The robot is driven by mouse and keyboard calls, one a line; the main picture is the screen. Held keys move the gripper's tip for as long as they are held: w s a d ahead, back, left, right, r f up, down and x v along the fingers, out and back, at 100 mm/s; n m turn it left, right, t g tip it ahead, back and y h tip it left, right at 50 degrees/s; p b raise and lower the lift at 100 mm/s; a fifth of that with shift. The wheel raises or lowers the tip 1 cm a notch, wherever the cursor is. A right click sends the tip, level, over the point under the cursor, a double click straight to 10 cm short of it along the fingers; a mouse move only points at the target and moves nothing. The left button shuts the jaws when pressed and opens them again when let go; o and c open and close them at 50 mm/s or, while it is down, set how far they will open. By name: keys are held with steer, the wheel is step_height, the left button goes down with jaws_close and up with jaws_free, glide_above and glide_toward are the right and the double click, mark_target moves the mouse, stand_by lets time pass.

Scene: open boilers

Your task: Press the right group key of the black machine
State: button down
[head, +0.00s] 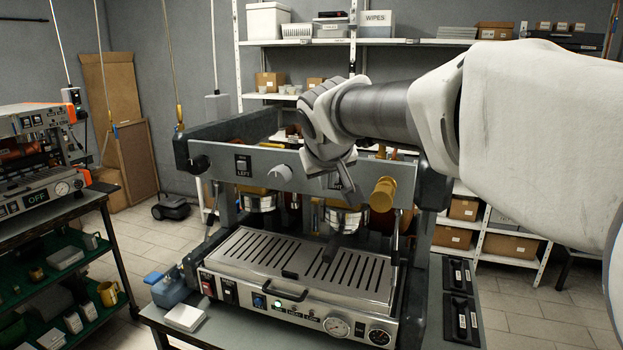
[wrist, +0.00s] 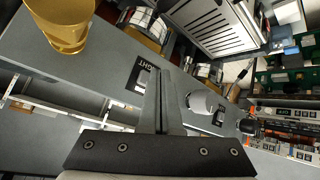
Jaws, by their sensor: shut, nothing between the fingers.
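The black machine (head: 225,128) stands on a bench in the middle of the head view, with a grey upper panel. My gripper (head: 342,170) is shut and empty in front of the right part of that panel. It covers most of the right group key's plate, and only the end of its label (head: 338,187) shows. In the wrist view the right group key (wrist: 138,87) lies just left of my closed fingers (wrist: 160,78), on a dark plate. I cannot tell whether the fingers touch the panel. The left group key (head: 242,161) is clear of the gripper.
A gold knob (head: 383,194) sticks out right of the gripper, and a white knob (head: 280,173) sits between the two keys. The drip tray (head: 300,260) lies below. A second, orange-trimmed machine (head: 35,120) stands at left. Shelves line the back wall.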

steer(key=shift+w+d, duration=0.15)
steer(key=shift+w, duration=0.25)
steer(key=shift+w+d, duration=0.2)
steer(key=shift+w, duration=0.2)
stand_by(0.9)
steer(key=shift+s+a+b, duration=0.35)
steer(key=shift+s+b, duration=0.05)
steer(key=shift+s, duration=0.4)
steer(key=s+b, duration=0.1)
steer(key=s+a+b, duration=0.1)
steer(key=s, duration=0.1)
steer(key=s+a, duration=0.1)
steer(key=shift+s+b, duration=0.3)
steer(key=shift+b, duration=0.1)
